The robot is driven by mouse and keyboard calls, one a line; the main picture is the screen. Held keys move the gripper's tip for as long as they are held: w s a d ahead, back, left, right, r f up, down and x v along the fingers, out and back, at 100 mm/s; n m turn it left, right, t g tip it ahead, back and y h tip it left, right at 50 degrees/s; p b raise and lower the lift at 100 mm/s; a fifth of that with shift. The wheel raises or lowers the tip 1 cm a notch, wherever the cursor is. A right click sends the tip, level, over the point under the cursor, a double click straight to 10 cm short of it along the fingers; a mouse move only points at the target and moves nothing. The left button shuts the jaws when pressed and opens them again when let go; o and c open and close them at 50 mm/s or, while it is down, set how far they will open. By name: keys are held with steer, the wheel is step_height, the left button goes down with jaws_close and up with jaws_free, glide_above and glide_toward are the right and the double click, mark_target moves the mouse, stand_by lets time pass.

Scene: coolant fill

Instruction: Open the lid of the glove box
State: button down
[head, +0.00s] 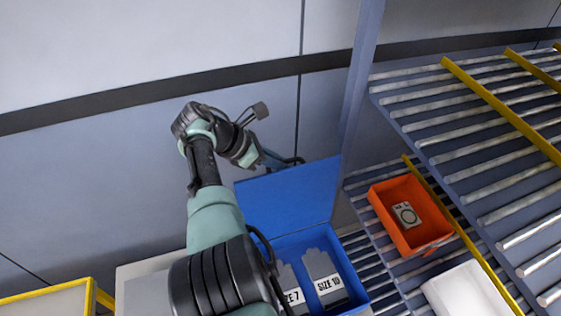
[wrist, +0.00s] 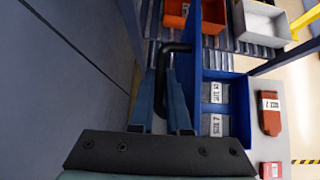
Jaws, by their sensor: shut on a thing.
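The blue glove box (head: 362,292) stands at the lower middle of the head view. Its blue lid (head: 288,195) is raised, standing steeply up at the box's far side. Grey gloves labelled SIZE 7 and SIZE 10 (head: 325,278) show inside. In the wrist view the lid (wrist: 196,85) is seen nearly edge-on, with the open box (wrist: 240,95) to its right. My gripper (wrist: 165,72) is on the lid's outer side, shut on the black handle (wrist: 176,47). In the head view the lid partly hides the gripper and handle.
A roller rack (head: 480,150) with yellow rails stands at the right, holding an orange bin (head: 385,215) and a white container (head: 468,292). The wall (wrist: 70,75) is close behind the lid. A reddish-brown glove (wrist: 270,122) lies beside the box in the wrist view.

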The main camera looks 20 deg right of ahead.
steer(key=c, duration=1.2)
jaws_free()
steer(key=shift+o, duration=0.2)
steer(key=b+v, duration=0.2)
steer(key=v, duration=1.1)
steer(key=shift+b, duration=0.3)
